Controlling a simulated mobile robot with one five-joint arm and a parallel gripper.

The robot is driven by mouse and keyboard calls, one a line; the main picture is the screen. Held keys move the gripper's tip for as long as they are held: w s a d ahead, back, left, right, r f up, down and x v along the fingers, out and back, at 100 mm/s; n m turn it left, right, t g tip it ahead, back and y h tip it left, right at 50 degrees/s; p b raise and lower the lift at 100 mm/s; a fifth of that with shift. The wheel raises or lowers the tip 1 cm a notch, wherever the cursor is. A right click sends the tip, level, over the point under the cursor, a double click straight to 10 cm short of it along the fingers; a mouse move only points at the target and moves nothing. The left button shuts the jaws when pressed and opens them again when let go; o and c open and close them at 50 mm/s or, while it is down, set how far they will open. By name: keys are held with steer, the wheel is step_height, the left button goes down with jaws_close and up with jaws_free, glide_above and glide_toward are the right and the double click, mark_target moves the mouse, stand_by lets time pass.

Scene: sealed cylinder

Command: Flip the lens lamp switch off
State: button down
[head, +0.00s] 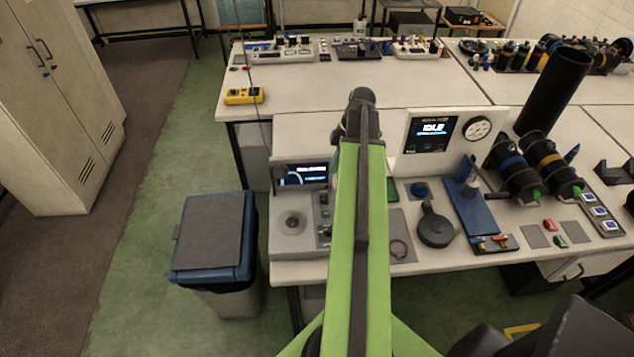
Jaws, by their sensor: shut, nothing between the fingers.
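My green arm (358,240) reaches forward over the bench, with a dark joint (361,97) at its far end. The fingers of my gripper do not show. A grey console (292,243) with a lit screen (303,174) and a round dial (292,222) stands left of the arm. A narrow dark strip of small controls (323,205) lies on its right side, close beside my arm. I cannot tell which control is the lens lamp switch, or its position; labels are too small to read. My arm hides part of the bench there.
A white panel with an "IDLE" display (433,130) and a gauge (477,128) stands right of my arm. A blue stand (470,205), dark cylinders (515,168) and a tall black tube (553,90) are farther right. A lidded bin (214,233) stands on the floor at left.

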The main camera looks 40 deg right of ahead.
steer(key=shift+s+d+r, duration=0.15)
steer(key=shift+s+d, duration=0.15)
steer(key=shift+d, duration=0.2)
steer(key=b, duration=1.4)
glide_toward(326, 201)
steer(key=x, duration=0.6)
steer(key=shift+w+a+f, duration=0.15)
steer(key=shift+f, duration=0.1)
steer(key=shift+r, duration=0.1)
